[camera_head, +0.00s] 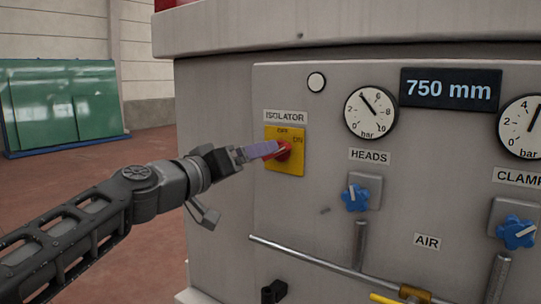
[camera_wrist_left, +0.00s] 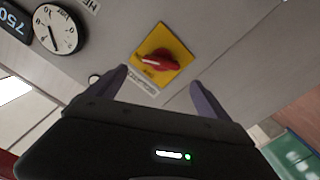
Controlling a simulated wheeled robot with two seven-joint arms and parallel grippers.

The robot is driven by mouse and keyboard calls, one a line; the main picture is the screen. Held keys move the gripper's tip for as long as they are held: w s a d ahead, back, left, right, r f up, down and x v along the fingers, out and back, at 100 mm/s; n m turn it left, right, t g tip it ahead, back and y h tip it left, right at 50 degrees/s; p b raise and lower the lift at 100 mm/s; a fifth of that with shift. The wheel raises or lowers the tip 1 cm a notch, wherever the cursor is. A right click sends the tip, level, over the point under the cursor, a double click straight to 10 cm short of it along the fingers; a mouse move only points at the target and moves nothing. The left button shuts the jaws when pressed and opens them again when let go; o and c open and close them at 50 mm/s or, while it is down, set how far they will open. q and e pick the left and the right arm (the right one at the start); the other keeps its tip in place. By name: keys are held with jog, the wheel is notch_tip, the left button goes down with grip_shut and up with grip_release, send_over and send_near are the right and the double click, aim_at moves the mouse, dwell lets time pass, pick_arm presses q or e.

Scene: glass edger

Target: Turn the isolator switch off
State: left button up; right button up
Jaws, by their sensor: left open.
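The isolator switch is a red rotary handle (camera_head: 284,151) on a yellow square plate (camera_head: 291,168) under the ISOLATOR label (camera_head: 285,117). The plate reads OFF at the top and ON at the right. In the left wrist view the red handle (camera_wrist_left: 160,60) shows a white mark on its grip. The exact handle position is hard to tell because my gripper partly covers it in the head view. My left gripper (camera_head: 268,150) is in front of the plate. In the wrist view its two fingers (camera_wrist_left: 157,88) are open, with the handle beyond and between them. My right gripper is not in view.
The grey machine panel carries a HEADS gauge (camera_head: 371,112), a blue knob (camera_head: 355,198), a CLAMP gauge (camera_head: 522,127) and a 750 mm display (camera_head: 450,90). A metal pipe (camera_head: 330,264) runs below the switch. Green glass sheets (camera_head: 62,105) stand at the far left.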

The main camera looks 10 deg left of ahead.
aim_at(278, 152)
pick_arm(q)
jog(key=p+x, duration=0.2)
jog(key=x, duration=0.6)
jog(key=shift+a+f, duration=0.1)
jog(key=c, duration=1.4)
